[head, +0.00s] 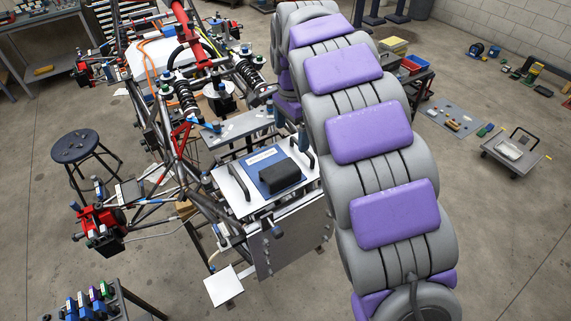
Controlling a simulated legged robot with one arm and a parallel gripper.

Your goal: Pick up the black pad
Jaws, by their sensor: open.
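The black pad (280,177) is a dark, rounded block. It lies on a blue panel (252,164) set on a white plate (235,184) of the tube chassis. The plate has a black handle on each side of the pad. Nothing touches the pad from above. My large grey and purple segmented arm runs up the picture to the right of the plate and bends over at the top. Its far part comes down behind the near segments. I cannot make out the gripper's fingers.
Chassis tubes with red and black fittings (103,228) stand to the left. A black stool (83,147) and a rack of coloured items (92,300) are on the floor side. A grey cart (515,155) stands at the right, with open floor before it.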

